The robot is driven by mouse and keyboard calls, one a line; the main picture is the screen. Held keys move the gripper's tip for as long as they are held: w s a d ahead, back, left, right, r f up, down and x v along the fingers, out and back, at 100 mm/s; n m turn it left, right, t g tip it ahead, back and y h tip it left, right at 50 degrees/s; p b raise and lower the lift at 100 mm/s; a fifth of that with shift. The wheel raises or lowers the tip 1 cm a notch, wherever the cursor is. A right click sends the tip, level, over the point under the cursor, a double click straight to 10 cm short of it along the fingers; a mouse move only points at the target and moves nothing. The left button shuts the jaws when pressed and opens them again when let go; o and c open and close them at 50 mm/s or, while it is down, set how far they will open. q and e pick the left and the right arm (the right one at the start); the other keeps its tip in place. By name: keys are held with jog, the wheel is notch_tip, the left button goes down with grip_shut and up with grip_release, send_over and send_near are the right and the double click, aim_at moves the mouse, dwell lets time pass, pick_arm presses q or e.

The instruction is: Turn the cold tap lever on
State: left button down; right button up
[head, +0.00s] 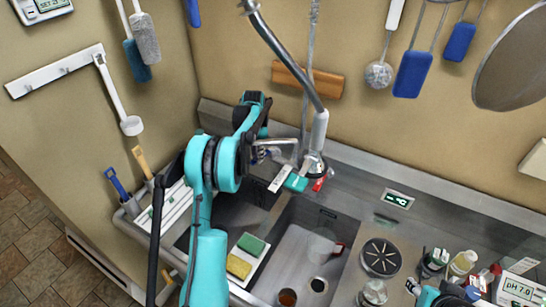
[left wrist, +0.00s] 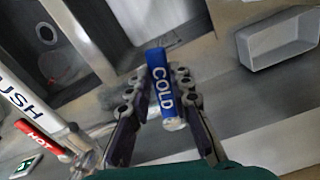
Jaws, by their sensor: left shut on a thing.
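The blue tap lever marked COLD (left wrist: 161,82) lies between the two dark fingers of my left gripper (left wrist: 155,92) in the left wrist view. The fingers are closed on its sides, with its outer end showing past them. In the head view my left gripper (head: 262,152) is at the tap on the back ledge of the sink, and its arm hides most of the lever. The red HOT lever (left wrist: 38,136) shows in the left wrist view, apart from the gripper; a red bit of it shows in the head view (head: 318,184). My right arm only enters at the bottom right.
A hanging spray hose (head: 318,135) comes down close beside my left gripper. The steel sink (head: 300,250) lies below, with a yellow sponge (head: 238,267) and a green one (head: 251,244). Bottles and jars (head: 462,263) crowd the right counter. Utensils hang on the back wall.

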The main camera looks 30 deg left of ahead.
pick_arm(q)
jog(key=shift+w+a+m, duration=0.5)
jog(key=shift+a+m, duration=0.25)
jog(key=shift+m, duration=0.5)
jog(key=shift+w+a+m, duration=0.5)
jog(key=shift+a+m, duration=0.2)
jog(key=shift+m, duration=0.6)
jog(key=shift+w+a+m, duration=0.5)
jog(key=shift+a+m, duration=0.25)
jog(key=shift+m, duration=0.5)
jog(key=c, duration=1.4)
grip_release()
jog(key=shift+o, duration=0.2)
jog(key=shift+r, duration=0.1)
notch_tip(320, 180, up, 12)
